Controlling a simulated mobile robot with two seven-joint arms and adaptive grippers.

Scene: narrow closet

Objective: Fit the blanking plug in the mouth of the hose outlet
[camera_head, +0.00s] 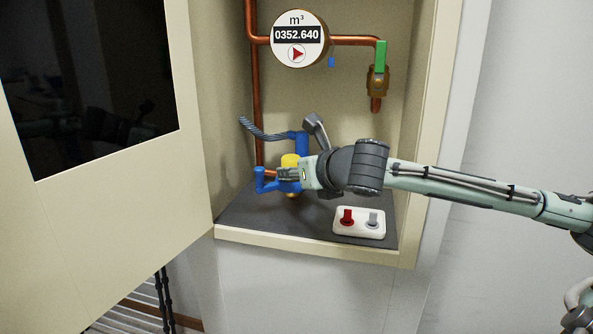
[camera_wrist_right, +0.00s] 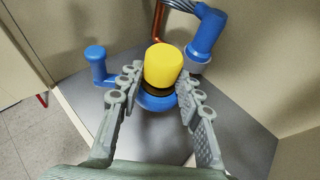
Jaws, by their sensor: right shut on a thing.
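The yellow blanking plug (camera_wrist_right: 163,66) is between the two fingers of my right gripper (camera_wrist_right: 160,85). It also shows in the head view (camera_head: 290,160). A dark ring shows under its yellow body. The blue hose outlet (camera_wrist_right: 157,101) lies directly below the plug, with a blue side arm and post at left. The outlet is partly hidden by my right gripper (camera_head: 284,174) in the head view. The plug is above or at the outlet's mouth; I cannot tell whether it is seated. My left gripper is not in view.
A blue elbow (camera_wrist_right: 207,38) with a grey hose (camera_head: 260,132) is close beside the plug. Copper pipe (camera_head: 256,90), a meter (camera_head: 298,40) and a green-levered valve (camera_head: 379,70) are behind. A white block (camera_head: 345,231) with red and grey pieces stands at the shelf's front right.

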